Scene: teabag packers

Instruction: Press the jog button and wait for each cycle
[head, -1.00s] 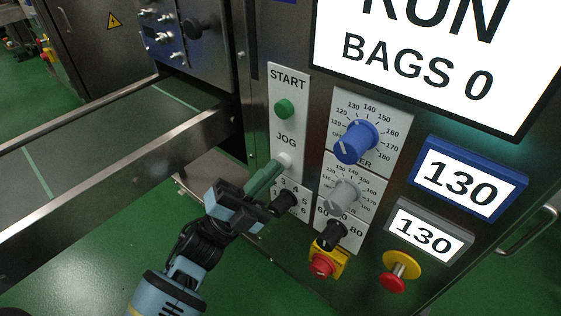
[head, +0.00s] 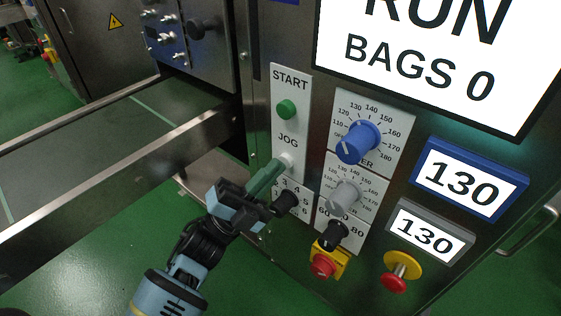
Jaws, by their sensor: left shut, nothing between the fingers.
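The white jog button (head: 287,159) sits below the JOG label on the white START/JOG plate (head: 289,128). My left gripper (head: 277,165) is shut and empty, its green fingers pointing up and right with the tips at the jog button. The tips look to be touching it or very close; I cannot tell whether it is pressed in. The green start button (head: 286,109) is above it. The screen (head: 432,60) reads RUN and BAGS 0. My right gripper is not in view.
A blue knob (head: 358,142), a grey knob (head: 343,195) and black knobs sit right of and below the plate. Two displays read 130 (head: 468,183). A red-yellow switch (head: 325,261) and a red stop button (head: 396,279) are lower. A conveyor (head: 100,140) runs at left.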

